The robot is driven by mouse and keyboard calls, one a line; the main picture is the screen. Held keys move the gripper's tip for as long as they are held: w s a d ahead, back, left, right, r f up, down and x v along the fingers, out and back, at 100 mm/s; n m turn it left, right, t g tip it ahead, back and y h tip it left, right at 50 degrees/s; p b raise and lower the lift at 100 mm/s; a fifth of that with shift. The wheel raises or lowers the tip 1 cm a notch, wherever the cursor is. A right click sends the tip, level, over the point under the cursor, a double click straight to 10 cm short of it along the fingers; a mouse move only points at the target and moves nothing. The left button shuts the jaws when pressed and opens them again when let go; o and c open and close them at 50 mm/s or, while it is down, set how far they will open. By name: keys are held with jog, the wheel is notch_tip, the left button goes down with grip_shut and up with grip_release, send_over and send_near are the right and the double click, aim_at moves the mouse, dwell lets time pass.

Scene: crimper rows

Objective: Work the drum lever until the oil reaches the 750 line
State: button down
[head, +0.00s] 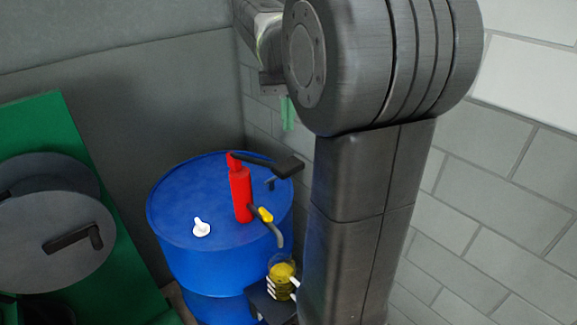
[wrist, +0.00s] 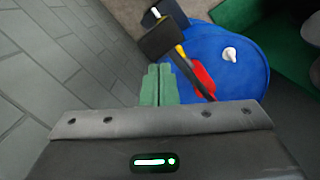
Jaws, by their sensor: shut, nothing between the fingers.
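A blue drum (head: 175,205) stands against the wall in the head view, with a red pump (head: 241,192) upright on its top. The pump's black lever (head: 272,165) reaches out to the right from the pump's head. A yellow-handled tap and grey spout (head: 274,228) point down over a clear jug (head: 282,276) holding yellow oil. The jug's lines are too small to read. My gripper (head: 287,114) hangs above and behind the lever, apart from it. In the wrist view its green fingers (wrist: 157,84) are together and empty, with the lever's black end (wrist: 172,38) beyond them.
A white cap (head: 201,228) sits on the drum top, left of the pump. A green panel with a grey round piece and black crank (head: 72,238) stands at the left. The brick wall (head: 480,200) is close at the right. The jug rests on a dark stand (head: 262,302).

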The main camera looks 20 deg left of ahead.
aim_at(289, 163)
jog(key=shift+s+f, duration=0.1)
jog(key=shift+f, duration=0.1)
jog(key=shift+s+d+f, duration=0.1)
jog(key=shift+s+f, duration=0.1)
jog(key=shift+f, duration=1.55)
jog(key=shift+s+d+f, duration=0.1)
jog(key=shift+s+f, duration=0.05)
jog(key=shift+f, duration=1.55)
